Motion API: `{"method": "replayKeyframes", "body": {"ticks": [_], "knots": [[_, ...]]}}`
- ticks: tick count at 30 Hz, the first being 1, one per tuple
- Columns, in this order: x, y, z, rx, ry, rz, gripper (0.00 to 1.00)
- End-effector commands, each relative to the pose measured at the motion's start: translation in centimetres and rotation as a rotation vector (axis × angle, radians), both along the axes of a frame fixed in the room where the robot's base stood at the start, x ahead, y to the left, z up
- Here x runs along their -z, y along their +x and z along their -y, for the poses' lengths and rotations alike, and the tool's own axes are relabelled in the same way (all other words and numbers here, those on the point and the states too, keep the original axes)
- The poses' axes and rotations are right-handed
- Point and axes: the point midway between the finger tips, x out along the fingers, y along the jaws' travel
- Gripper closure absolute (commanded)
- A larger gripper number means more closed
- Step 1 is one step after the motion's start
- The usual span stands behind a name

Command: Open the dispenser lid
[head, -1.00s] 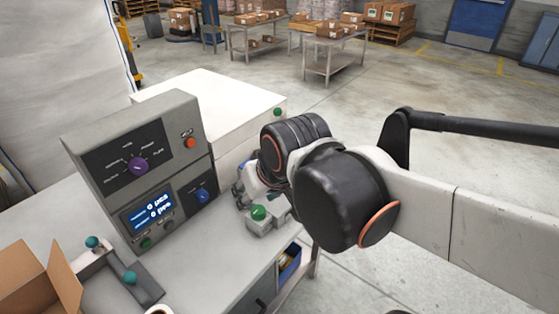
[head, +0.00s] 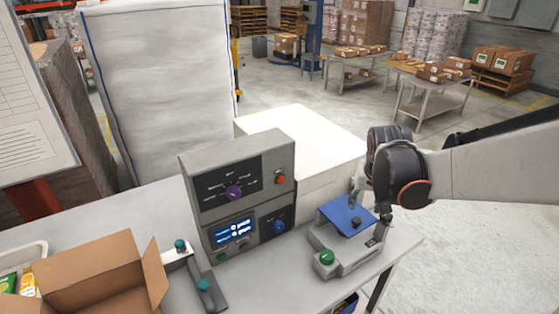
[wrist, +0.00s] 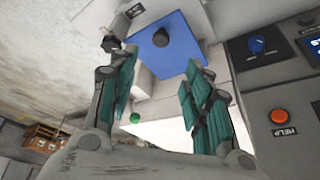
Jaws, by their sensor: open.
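A blue square plate with a dark knob (head: 346,216) sits over a light grey device (head: 345,263) with a green button (head: 327,257) at the bench's right end. The blue plate looks like the lid; I cannot tell for sure how far it is raised. It also shows in the wrist view (wrist: 150,62), beyond my fingers. My gripper (wrist: 158,72) is open, with teal pads and nothing between them. In the head view my gripper (head: 378,226) hangs just right of the blue plate, partly hidden by my wrist. I cannot tell whether it touches the plate.
A grey control console (head: 240,190) with a lit display stands left of the device. A white box (head: 310,138) is behind it. An open cardboard box (head: 95,270) and a part with teal knobs (head: 203,285) lie on the left. Open floor lies right of the bench.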

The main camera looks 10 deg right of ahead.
Motion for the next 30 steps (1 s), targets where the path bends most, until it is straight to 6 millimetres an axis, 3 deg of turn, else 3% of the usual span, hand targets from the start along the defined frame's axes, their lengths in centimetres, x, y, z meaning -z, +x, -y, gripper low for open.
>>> {"method": "replayKeyframes", "body": {"ticks": [21,30], "knots": [[9.6,3.5,1.5,-0.001,0.0,0.0,0.55],[12.1,4.5,2.0,-0.002,0.0,0.0,0.55]]}}
